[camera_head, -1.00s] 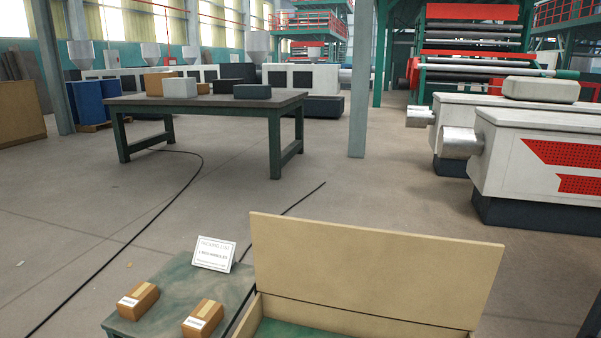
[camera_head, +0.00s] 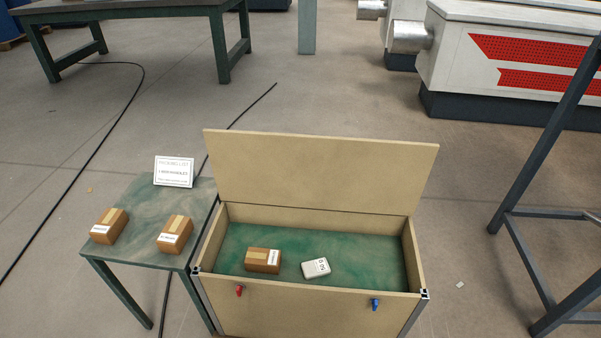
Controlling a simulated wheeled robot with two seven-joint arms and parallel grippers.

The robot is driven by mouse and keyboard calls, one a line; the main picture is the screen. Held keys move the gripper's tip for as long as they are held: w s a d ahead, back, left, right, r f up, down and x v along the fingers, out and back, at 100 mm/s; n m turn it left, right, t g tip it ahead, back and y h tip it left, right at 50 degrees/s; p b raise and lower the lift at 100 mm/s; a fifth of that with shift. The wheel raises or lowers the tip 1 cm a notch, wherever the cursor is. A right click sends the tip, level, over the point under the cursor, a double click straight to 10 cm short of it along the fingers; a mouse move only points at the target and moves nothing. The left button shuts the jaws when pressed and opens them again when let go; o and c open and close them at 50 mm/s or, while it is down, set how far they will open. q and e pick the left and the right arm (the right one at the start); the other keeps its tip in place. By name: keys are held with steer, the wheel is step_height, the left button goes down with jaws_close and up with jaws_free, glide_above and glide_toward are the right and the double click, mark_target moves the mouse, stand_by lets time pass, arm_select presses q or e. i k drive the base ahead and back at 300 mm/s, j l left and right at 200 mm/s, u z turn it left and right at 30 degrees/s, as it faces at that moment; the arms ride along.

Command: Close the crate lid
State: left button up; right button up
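The wooden crate (camera_head: 300,305) stands in front of me, right of centre at the bottom of the head view. Its lid (camera_head: 320,172) is open and stands up along the back edge, leaning slightly back. On the green crate floor lie a small brown box (camera_head: 262,260) with a white label and a small white item (camera_head: 315,267) with dark marks. The front wall carries a red latch (camera_head: 239,291) on the left and a blue latch (camera_head: 375,304) on the right. Neither of my grippers shows in the view.
A small green table (camera_head: 150,215) stands against the crate's left side, with two small brown boxes (camera_head: 109,226) and a packing list sign (camera_head: 174,171). A dark metal frame (camera_head: 530,215) stands at the right. Black cables (camera_head: 118,110) lie on the floor behind.

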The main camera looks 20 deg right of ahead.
mark_target(306, 171)
steer(key=k+l+u, duration=0.1)
steer(key=l+u, duration=0.25)
steer(key=k+l+u, duration=0.1)
steer(key=l+u, duration=0.25)
steer(key=k+l+u, duration=0.2)
steer(key=l+u, duration=0.2)
steer(key=k+l+u, duration=0.2)
steer(key=u, duration=0.15)
steer(key=k+l+u, duration=0.1)
steer(key=l+u, duration=0.15)
steer(key=u, duration=0.2)
steer(key=k+l+u, duration=0.15)
steer(key=u, duration=0.3)
steer(key=k+l+u, duration=0.15)
steer(key=u, duration=0.3)
steer(key=k+u, duration=0.2)
steer(key=u, duration=0.25)
steer(key=k+u, duration=0.2)
steer(key=u, duration=0.3)
steer(key=k+l+u, duration=0.15)
steer(key=k+u, duration=0.55)
steer(key=k, duration=0.15)
steer(key=k+l+z, duration=1.45)
steer(key=l, duration=0.25)
steer(key=l+z, duration=0.3)
steer(key=l, duration=0.2)
